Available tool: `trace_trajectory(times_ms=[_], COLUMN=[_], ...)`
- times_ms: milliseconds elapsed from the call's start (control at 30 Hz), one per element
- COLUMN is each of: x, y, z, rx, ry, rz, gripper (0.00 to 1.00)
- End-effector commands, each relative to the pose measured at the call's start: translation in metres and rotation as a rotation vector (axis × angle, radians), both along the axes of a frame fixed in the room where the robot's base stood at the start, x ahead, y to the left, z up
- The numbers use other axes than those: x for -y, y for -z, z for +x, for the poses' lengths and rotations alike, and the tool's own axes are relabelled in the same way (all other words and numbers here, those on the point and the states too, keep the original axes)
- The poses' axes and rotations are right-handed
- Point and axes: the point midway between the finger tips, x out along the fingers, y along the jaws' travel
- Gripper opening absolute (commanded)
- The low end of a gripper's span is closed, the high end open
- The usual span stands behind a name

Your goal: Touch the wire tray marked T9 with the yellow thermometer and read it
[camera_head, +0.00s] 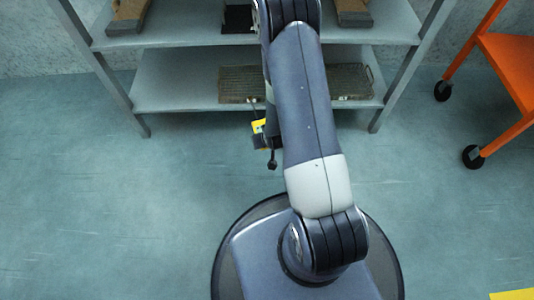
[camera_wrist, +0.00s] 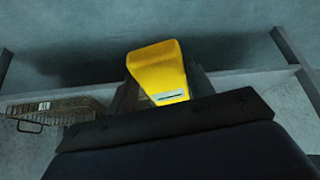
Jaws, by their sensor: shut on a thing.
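The yellow thermometer (camera_wrist: 158,68) is held between the two dark fingers of my gripper (camera_wrist: 162,88), with a small pale display on its near face. In the head view, the thermometer (camera_head: 258,126) shows just left of my arm, in front of the shelf rack. A brown wire tray (camera_head: 240,86) lies on the lower shelf, partly hidden by my arm. More wire mesh (camera_head: 345,83) shows right of the arm; I cannot tell whether it is the same tray. The wrist view shows a wire tray (camera_wrist: 60,103) at the left, apart from the thermometer. Its small label is unreadable.
The grey shelf rack (camera_head: 170,92) has legs standing on the floor at both sides. Brown objects (camera_head: 130,14) and a dark box (camera_head: 238,18) are on the upper shelf. An orange wheeled cart (camera_head: 510,65) stands at the right. The floor at left is clear.

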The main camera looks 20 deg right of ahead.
Motion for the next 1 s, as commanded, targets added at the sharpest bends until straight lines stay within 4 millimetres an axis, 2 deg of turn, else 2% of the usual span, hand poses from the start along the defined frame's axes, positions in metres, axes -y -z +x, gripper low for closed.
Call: trace_trajectory(times_ms=[33,200,767,1000], x=[0.001,0.001,0.001,0.009], y=[0.019,0.034,0.037,0.039], z=[-0.002,-0.003,-0.003,0.021], rx=[0.001,0.01,0.014,0.016], ry=[0.001,0.001,0.001,0.001], rz=[0.0,0.002,0.003,0.003], gripper=[0.23,0.23,0.23,0.23])
